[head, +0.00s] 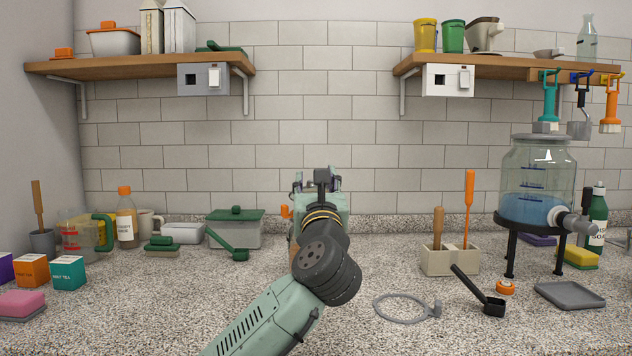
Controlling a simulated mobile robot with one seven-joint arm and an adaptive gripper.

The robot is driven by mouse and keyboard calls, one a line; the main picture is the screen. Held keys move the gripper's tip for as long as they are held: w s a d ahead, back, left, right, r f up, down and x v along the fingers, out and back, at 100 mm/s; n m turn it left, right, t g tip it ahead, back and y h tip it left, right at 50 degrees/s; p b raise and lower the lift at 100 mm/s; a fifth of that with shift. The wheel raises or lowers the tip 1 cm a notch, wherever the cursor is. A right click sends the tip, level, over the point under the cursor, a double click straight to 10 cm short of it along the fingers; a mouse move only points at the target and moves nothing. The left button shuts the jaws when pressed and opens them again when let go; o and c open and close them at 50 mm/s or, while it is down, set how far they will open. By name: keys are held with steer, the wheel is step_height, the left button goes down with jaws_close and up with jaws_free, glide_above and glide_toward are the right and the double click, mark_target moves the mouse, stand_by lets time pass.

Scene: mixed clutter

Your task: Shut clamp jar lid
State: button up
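No clamp jar or clamp lid can be made out clearly in the head view. My gripper (319,184) is near the middle of the picture, above the counter and seen from behind. Its fingertips are mostly hidden by my own arm, so whether it is open or shut does not show. A small orange part (286,212) shows just left of my gripper, with a brownish patch below it. I cannot tell what they belong to. The space beyond my gripper and wrist is hidden.
A glass dispenser (538,170) with blue liquid stands on a black stand at right. A green-lidded box (235,231) stands left.

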steer(key=shift+o, duration=0.7)
steer(key=shift+r, duration=0.1)
steer(key=shift+s, duration=0.15)
steer(key=v, duration=1.1)
steer(key=shift+s+f, duration=0.2)
steer(key=shift+s, duration=0.15)
